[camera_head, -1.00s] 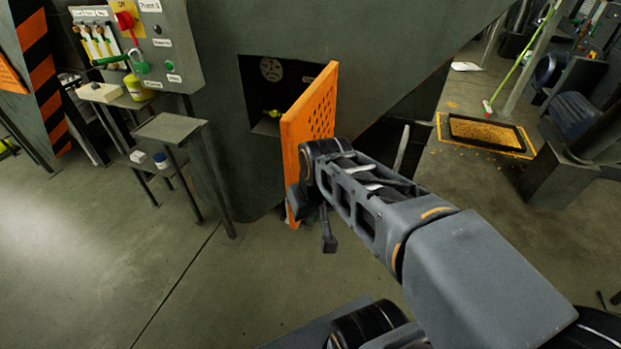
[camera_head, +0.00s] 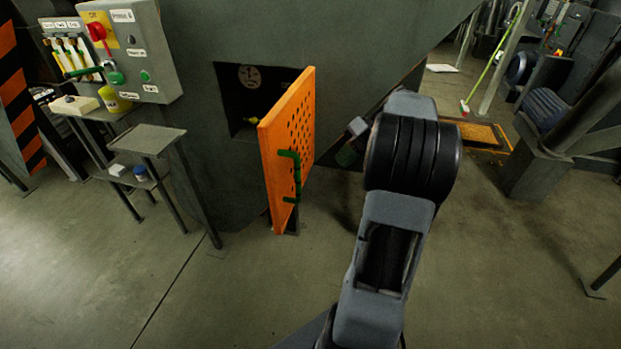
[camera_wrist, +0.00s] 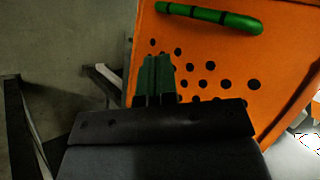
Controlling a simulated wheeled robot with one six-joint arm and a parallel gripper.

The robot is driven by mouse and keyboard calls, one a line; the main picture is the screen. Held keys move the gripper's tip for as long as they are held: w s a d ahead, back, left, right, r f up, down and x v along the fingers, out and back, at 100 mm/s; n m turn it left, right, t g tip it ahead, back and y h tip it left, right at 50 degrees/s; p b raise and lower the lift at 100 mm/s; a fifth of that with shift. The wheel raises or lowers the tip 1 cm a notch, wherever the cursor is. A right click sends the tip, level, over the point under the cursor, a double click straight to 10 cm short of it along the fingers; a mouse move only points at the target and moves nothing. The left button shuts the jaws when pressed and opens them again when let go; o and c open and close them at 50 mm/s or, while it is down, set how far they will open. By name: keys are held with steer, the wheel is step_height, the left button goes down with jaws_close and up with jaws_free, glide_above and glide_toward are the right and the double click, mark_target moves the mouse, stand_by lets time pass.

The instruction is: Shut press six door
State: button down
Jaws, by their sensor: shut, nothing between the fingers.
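The orange perforated door (camera_head: 289,140) of the press (camera_head: 215,40) stands open, swung out from a dark square opening (camera_head: 236,92) in the grey body. A green handle (camera_head: 292,175) is on its outer face. In the wrist view the door (camera_wrist: 225,60) fills the upper right, with its green handle (camera_wrist: 210,17) at the top. My gripper (camera_wrist: 157,62) shows green fingers closed together, empty, in front of the door's lower left part, below the handle. Whether the fingers touch the door cannot be told. In the head view the gripper is hidden behind my arm.
A control box (camera_head: 125,50) with a red knob is at upper left. A small grey stand (camera_head: 147,140) and a shelf with a yellow jar (camera_head: 113,100) stand left of the door. A floor tray (camera_head: 478,135) lies at right. The floor in front is mostly clear.

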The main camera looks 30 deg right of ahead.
steer(key=w+a+f, duration=0.2)
steer(key=a+f, duration=0.2)
steer(key=a, duration=0.5)
steer(key=shift+w+f+p, duration=0.2)
steer(key=shift+f+p, duration=0.15)
steer(key=shift+p, duration=0.1)
